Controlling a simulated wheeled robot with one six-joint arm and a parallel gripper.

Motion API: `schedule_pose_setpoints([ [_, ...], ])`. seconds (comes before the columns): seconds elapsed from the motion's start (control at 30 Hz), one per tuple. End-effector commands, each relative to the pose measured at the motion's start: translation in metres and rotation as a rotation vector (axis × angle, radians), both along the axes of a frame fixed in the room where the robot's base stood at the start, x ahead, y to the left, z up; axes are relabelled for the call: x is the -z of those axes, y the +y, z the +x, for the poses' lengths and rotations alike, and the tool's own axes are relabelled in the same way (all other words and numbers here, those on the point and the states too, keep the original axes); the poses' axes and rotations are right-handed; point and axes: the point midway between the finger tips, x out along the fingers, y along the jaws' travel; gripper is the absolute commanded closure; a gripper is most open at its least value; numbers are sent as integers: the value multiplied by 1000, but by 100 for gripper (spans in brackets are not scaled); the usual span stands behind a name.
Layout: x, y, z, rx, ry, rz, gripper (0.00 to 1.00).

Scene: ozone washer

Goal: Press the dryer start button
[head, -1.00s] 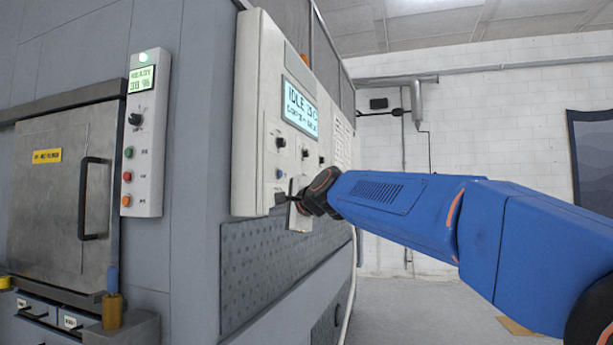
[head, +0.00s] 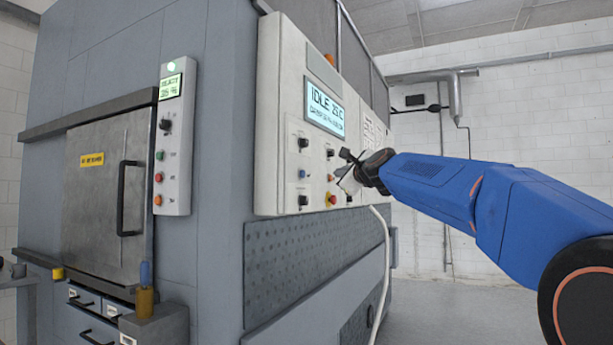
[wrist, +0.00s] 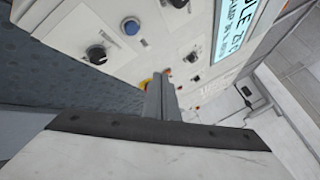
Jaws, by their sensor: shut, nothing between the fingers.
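The pale control panel (head: 275,130) has a lit display (head: 325,108) with "IDLE 25C" and a smaller blurred line. Below it sit black knobs, a blue button (head: 302,174) and a red-and-yellow button (head: 331,199). The blue button (wrist: 131,26) and a black knob (wrist: 96,53) also show in the wrist view. I cannot read which control is the dryer start button. My gripper (head: 347,168) is shut and empty in front of the panel's lower right part, hiding some controls. In the wrist view its narrow fingers (wrist: 160,96) point at the panel near small coloured buttons; contact cannot be told.
A second narrow panel (head: 174,140) at left reads READY and carries a knob and green, red and orange buttons. Beside it is a metal door (head: 100,200) with a black handle. A white hose (head: 384,270) hangs below my gripper. Open floor lies at right.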

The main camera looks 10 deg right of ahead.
Motion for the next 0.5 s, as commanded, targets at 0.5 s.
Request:
schedule_pose_setpoints([
  [0.5,1,31,22,-3,1,-3,100],
])
